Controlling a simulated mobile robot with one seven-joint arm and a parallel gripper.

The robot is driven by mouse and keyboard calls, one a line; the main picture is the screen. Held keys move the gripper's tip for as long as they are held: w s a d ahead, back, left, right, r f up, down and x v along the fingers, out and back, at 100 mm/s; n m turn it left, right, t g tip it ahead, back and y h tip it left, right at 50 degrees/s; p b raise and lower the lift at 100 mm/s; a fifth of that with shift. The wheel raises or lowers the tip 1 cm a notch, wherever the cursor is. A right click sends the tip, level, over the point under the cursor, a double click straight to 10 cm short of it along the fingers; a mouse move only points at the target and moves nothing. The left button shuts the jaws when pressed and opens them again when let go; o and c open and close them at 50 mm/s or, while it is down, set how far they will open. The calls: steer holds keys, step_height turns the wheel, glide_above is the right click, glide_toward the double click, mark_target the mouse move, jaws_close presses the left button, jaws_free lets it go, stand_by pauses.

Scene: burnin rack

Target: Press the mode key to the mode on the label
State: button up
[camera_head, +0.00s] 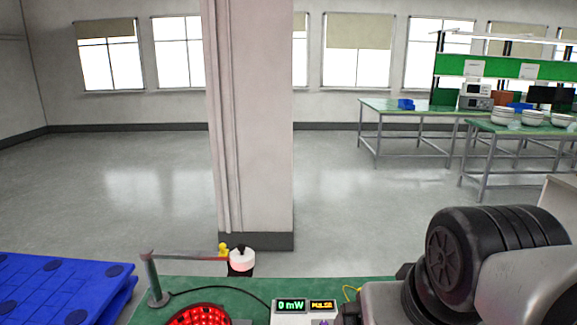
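A light-coloured instrument box (279,320) stands on the green bench at the bottom edge of the picture. Its green display (291,306) reads "0 mW", and the yellow mode display (321,305) beside it reads "PULSE". A small purple mark shows below the displays, cut off by the picture edge. The mode key cannot be made out, and no readable mode label shows. My arm fills the lower right. A dark part at its end (351,314) is just right of the box; the fingertips cannot be made out, nor any contact.
On the green bench (290,284) are a round red-lit item (203,317), a post with a horizontal bar (153,280), and a white-and-black fixture (241,259). A blue panel (60,285) lies at left. A pillar (250,130) stands behind the bench. Other workbenches are far right.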

jaws_close()
stand_by(0.3)
stand_by(1.3)
